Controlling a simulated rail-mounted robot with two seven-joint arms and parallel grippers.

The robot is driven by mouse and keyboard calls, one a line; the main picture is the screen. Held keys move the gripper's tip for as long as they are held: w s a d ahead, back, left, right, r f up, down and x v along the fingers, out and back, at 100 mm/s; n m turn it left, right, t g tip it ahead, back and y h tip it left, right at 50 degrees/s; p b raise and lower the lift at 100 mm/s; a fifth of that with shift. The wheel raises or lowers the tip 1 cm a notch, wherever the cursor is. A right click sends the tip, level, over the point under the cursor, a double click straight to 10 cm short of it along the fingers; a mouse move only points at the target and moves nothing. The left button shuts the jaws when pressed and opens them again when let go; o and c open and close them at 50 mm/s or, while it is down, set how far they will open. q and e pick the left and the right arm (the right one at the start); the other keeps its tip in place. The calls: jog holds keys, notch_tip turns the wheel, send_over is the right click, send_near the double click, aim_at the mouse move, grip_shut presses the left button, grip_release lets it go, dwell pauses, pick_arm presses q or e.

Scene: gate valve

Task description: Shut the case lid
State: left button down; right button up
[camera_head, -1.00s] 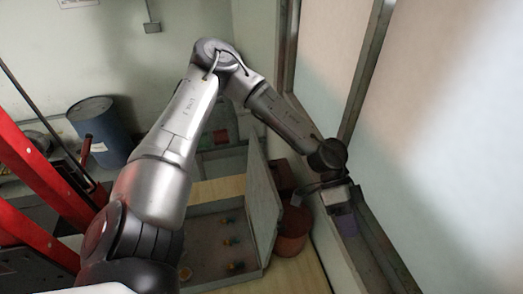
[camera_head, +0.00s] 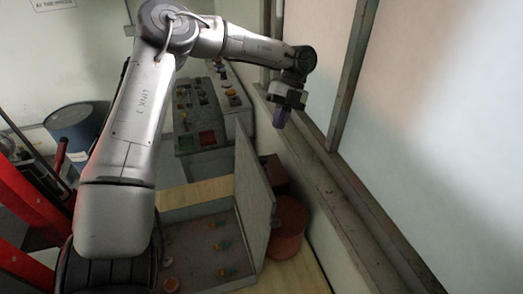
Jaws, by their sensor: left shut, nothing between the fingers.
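The case (camera_head: 205,206) is a grey box on a wooden bench, below the middle of the view, with several small yellow-and-teal items inside. Its grey lid (camera_head: 253,205) stands open, nearly upright, on the case's right side. My left gripper (camera_head: 280,122) is shut and empty. In the picture it is above and to the right of the lid, near the window ledge, pointing down and apart from the lid. My left arm covers the left part of the case. My right gripper is not in view.
A reddish-brown round can (camera_head: 288,228) and a dark red box (camera_head: 273,174) stand right of the lid. A control panel (camera_head: 205,110) with buttons is behind the case. The window ledge (camera_head: 325,170) runs along the right. A blue barrel (camera_head: 75,132) and red frame (camera_head: 35,205) are left.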

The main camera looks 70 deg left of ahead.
pick_arm(q)
jog(key=s+d+f+p, duration=0.1)
jog(key=s+f+p, duration=0.1)
jog(key=s+f, duration=0.2)
jog(key=shift+s+d+f+m+g+p, duration=0.3)
jog(key=shift+s+d+f+m+p, duration=0.1)
jog(key=shift+s, duration=0.65)
